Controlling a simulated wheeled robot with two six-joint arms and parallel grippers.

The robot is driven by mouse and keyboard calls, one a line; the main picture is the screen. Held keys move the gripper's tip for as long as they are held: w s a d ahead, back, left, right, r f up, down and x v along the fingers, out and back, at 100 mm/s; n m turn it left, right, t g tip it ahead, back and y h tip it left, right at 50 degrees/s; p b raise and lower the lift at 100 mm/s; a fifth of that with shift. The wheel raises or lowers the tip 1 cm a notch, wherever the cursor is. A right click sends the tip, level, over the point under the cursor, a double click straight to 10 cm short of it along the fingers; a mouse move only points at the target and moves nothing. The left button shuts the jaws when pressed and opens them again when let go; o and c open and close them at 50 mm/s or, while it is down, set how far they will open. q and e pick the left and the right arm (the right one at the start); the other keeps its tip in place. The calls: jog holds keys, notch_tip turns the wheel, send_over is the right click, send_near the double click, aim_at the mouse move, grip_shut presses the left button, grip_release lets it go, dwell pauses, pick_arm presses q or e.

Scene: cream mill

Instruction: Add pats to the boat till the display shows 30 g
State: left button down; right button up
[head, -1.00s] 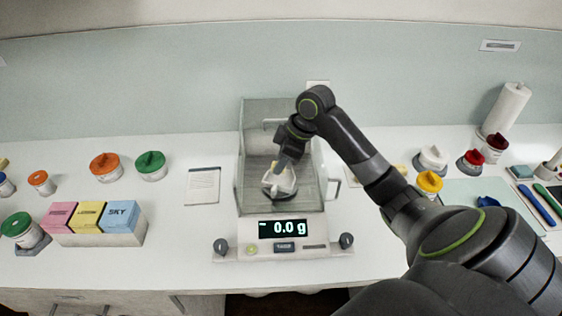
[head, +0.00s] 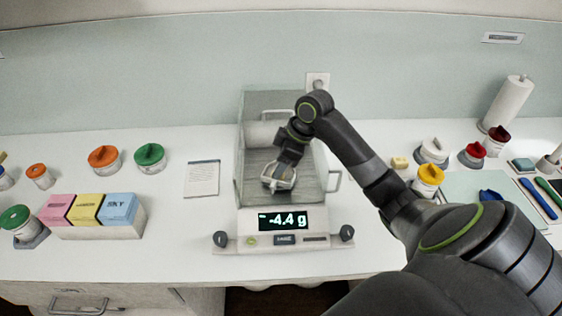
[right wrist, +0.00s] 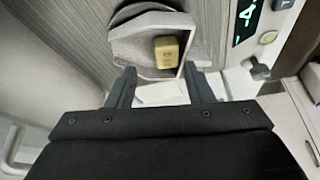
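The boat (head: 279,183) is a small pale dish inside the glass-sided balance (head: 262,250), below my right gripper (head: 278,174). In the right wrist view the boat (right wrist: 136,48) sits askew, with one yellowish pat (right wrist: 166,51) in it. A finger may touch the boat; I cannot tell. The dark round pan (right wrist: 150,12) shows partly behind the boat. The display (head: 280,220) reads -4.4 g. My left gripper is not in view.
A pale yellow block (head: 399,162) lies right of the balance, near a white-lidded jar (head: 432,152) and a yellow-lidded jar (head: 428,177). The draft shield's walls stand close around my right gripper. A card (head: 202,179) lies to the left on open counter.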

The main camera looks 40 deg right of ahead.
jog(key=shift+s+f, duration=0.1)
jog(key=b+v, duration=0.2)
jog(key=v, duration=1.5)
jog(key=shift+r, duration=0.35)
